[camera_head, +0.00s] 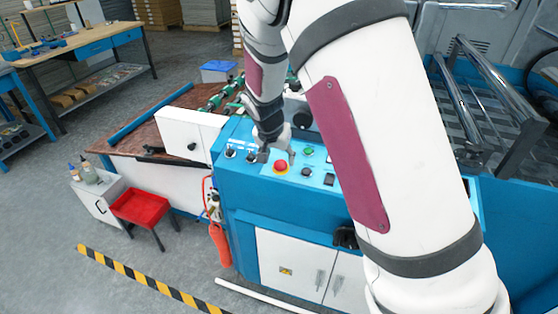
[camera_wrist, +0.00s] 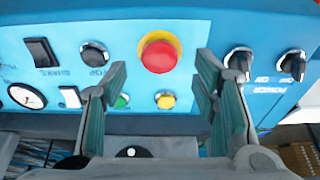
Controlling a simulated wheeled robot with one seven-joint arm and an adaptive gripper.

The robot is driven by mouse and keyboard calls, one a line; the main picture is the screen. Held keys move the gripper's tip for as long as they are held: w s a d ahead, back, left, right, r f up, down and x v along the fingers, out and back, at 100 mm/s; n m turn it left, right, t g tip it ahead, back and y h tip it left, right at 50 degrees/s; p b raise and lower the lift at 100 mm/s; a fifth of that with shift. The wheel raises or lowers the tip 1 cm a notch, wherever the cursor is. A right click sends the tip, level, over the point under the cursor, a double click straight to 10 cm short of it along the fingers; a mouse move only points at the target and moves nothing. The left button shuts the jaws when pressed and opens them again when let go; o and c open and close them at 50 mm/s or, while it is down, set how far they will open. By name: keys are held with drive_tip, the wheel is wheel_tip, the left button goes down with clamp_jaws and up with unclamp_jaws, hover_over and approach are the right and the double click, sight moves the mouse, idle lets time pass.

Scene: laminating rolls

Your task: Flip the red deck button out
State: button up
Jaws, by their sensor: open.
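The red deck button (camera_head: 281,167) is a round red mushroom head on a yellow ring, set in the blue control panel (camera_head: 240,185). In the wrist view the red button (camera_wrist: 159,56) is at the top middle, just beyond the fingertips and centred between them. My gripper (camera_head: 277,155) is over the panel beside the button in the head view. In the wrist view my gripper (camera_wrist: 160,75) is open, one finger on each side, with nothing held. Whether a fingertip touches the panel is unclear.
Black knobs (camera_wrist: 238,62) sit right of the button in the wrist view, with a black knob (camera_wrist: 94,53), a switch (camera_wrist: 42,52) and a gauge (camera_wrist: 27,96) to the left. A green button (camera_wrist: 122,101) and a yellow button (camera_wrist: 165,100) lie between the fingers.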

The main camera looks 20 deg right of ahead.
drive_tip(key=shift+x, duration=1.35)
drive_tip(key=shift+c, duration=0.3)
clamp_jaws()
drive_tip(key=shift+p+v, duration=0.4)
drive_tip(key=shift+v, duration=0.4)
drive_tip(key=shift+o, duration=0.3)
unclamp_jaws()
drive_tip(key=shift+w, duration=0.1)
drive_tip(key=v, duration=1.2)
drive_tip(key=shift+w+d, duration=0.1)
drive_tip(key=shift+d, duration=0.05)
